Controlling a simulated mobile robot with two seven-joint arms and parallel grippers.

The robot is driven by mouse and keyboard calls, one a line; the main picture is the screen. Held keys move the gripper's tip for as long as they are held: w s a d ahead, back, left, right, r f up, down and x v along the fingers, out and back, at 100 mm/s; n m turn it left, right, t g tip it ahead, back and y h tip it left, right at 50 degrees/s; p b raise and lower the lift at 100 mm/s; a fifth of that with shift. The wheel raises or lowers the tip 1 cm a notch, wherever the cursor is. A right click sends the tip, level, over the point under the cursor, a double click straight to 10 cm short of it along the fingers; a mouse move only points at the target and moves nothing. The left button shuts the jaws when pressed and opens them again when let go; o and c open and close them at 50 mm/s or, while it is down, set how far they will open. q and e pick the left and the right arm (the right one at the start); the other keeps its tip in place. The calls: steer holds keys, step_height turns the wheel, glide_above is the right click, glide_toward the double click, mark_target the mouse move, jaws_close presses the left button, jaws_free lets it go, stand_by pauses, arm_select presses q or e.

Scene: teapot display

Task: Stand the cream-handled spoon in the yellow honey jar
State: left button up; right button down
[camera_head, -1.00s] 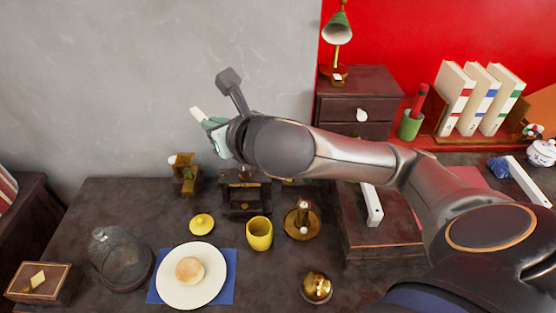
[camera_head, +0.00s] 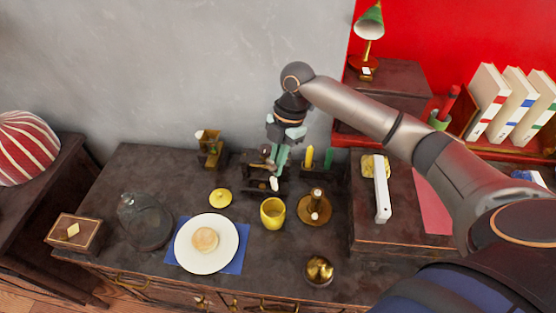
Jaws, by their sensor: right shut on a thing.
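The yellow honey jar (camera_head: 272,216) stands open and upright on the dark table, right of the white plate. My right gripper (camera_head: 275,168) points down above and behind the jar, in front of the dark rack. It is shut on the cream-handled spoon (camera_head: 274,184), whose pale end shows just below the fingers. The spoon is apart from the jar, and its other end is hard to make out. My left gripper is not in view.
A yellow lid (camera_head: 220,197) lies left of the jar. A plate (camera_head: 183,249) with a bun is at front left. A brass stand (camera_head: 315,209) is close on the jar's right, with a brass pot (camera_head: 319,270) nearer. Yellow and green handles (camera_head: 309,158) stand behind.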

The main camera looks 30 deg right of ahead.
steer(key=shift+s+f+m+y, duration=0.15)
steer(key=shift+s+m+y, duration=0.15)
steer(key=shift+m+y, duration=0.5)
step_height(320, 180, down, 6)
steer(key=b, duration=0.7)
steer(key=shift+f+b, duration=0.25)
steer(key=shift+b, duration=0.1)
steer(key=shift+f, duration=0.15)
steer(key=shift+f+b, duration=0.65)
steer(key=shift+f, duration=2)
steer(key=c, duration=0.9)
jaws_free()
steer(key=shift+c, duration=0.2)
steer(key=s+v, duration=0.1)
steer(key=v, duration=1.1)
steer(key=shift+w+r, duration=0.35)
